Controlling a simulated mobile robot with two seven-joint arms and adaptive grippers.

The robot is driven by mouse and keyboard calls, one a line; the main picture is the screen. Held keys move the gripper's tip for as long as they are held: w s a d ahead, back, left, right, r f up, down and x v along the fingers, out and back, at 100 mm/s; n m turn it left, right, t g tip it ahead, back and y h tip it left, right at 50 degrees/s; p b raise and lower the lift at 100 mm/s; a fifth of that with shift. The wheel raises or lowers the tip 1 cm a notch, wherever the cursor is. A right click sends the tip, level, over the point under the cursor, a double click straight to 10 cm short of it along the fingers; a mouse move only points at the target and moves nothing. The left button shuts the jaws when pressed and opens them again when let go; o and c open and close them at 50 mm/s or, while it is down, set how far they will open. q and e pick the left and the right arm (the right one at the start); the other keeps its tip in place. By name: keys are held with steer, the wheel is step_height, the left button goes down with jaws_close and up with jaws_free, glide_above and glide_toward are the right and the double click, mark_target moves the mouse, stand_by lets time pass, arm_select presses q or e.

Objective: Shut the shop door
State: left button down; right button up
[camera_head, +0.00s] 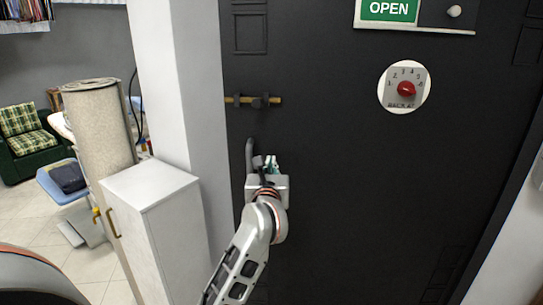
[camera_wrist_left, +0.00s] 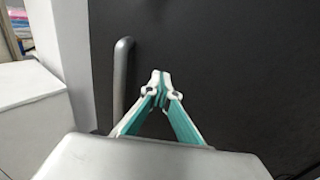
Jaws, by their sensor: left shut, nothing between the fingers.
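The black shop door (camera_head: 350,180) fills the middle and right of the head view, its left edge beside the white door post. A grey upright handle (camera_head: 249,157) is near its left edge. A brass bolt (camera_head: 253,100) lies across the door above the handle. My left gripper (camera_head: 270,163) is in front of the door, just right of the handle. In the left wrist view its fingertips (camera_wrist_left: 159,78) are together and empty, and the handle (camera_wrist_left: 121,78) stands to their left. I cannot tell whether the fingertips touch the door. My right gripper is not in view.
A white cabinet (camera_head: 155,215) stands left of the door post (camera_head: 180,90). A rolled beige carpet (camera_head: 97,130) and a green plaid armchair (camera_head: 27,140) are further left. An OPEN sign (camera_head: 388,10) and a red-knobbed dial (camera_head: 405,88) are on the door's upper part.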

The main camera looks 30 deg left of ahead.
mark_target(272, 152)
arm_select(q)
steer(key=shift+x, duration=2.5)
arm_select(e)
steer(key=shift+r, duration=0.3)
arm_select(q)
steer(key=shift+w+a, duration=0.1)
